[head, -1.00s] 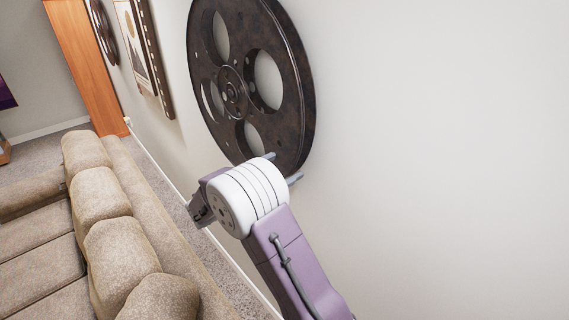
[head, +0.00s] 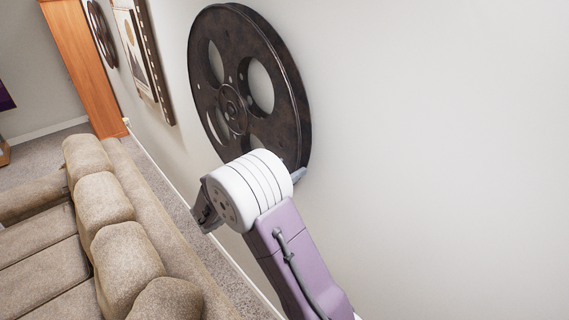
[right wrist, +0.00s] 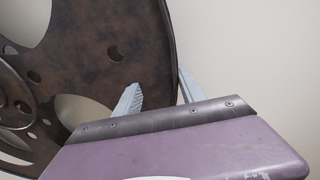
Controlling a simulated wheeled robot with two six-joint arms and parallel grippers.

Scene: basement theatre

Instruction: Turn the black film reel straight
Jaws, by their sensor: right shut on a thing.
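The black film reel (head: 291,97), a dark mottled disc with large round holes, hangs flat on the white wall in the upper middle of the head view. My right gripper (head: 298,176) is at its lower right rim, partly hidden behind my white wrist joint. In the right wrist view the reel (right wrist: 115,45) fills the upper left. The fingers of my right gripper (right wrist: 160,82) are on either side of its rim there, shut on it. My left gripper is not in view.
A beige sofa (head: 105,208) stands along the wall at lower left. Further along the wall hang a framed picture (head: 135,45) and a smaller reel (head: 101,33). The wall to the right is bare.

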